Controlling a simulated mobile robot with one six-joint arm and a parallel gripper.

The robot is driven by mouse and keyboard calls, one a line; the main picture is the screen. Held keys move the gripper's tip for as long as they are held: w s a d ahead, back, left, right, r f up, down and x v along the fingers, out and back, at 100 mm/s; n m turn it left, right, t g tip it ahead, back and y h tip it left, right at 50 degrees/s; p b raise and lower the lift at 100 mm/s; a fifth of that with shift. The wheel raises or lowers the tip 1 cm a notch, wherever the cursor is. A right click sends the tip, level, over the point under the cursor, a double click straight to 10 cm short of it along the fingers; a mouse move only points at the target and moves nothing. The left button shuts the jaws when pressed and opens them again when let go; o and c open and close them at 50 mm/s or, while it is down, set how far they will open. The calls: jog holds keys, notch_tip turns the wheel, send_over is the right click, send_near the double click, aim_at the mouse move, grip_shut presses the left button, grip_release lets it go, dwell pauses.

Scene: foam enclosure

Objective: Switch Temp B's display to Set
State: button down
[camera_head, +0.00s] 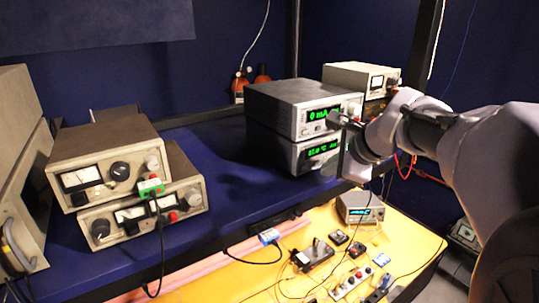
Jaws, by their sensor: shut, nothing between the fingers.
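Two stacked grey instruments with green displays stand on the blue shelf at centre. The lower instrument (290,146) has a display (322,149) that seems to read in °C; its digits are too small to read surely. I cannot read a Temp B label or a Set mark on it. The upper instrument (290,97) shows about "0 mA". My gripper (337,119) comes in from the right and is shut and empty. Its tip is in front of the right part of the upper instrument's face; I cannot tell whether it touches. My arm's end hides the right part of the lower front panel.
Two stacked beige meters (108,150) stand on the left of the shelf, with a green plug and black cable. Another instrument (358,75) stands behind on the right. Below, a yellow bench (228,281) holds small devices and cables. A dark post (426,45) rises behind my arm.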

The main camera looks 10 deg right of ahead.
dwell(0.3)
jog(key=shift+w+a, duration=0.15)
jog(key=shift+w, duration=0.3)
jog(key=shift+w+a, duration=0.15)
jog(key=shift+w, duration=0.1)
dwell(0.6)
jog(key=shift+s, duration=0.1)
jog(key=shift+s+d, duration=0.25)
jog(key=shift+s, duration=0.35)
jog(key=shift+s+d+b, duration=0.3)
jog(key=shift+s, duration=0.5)
jog(key=shift+s+d+b, duration=0.25)
jog(key=shift+s+b, duration=0.1)
jog(key=shift+s, duration=0.4)
jog(key=shift+s+d+b, duration=0.3)
jog(key=shift+s, duration=0.5)
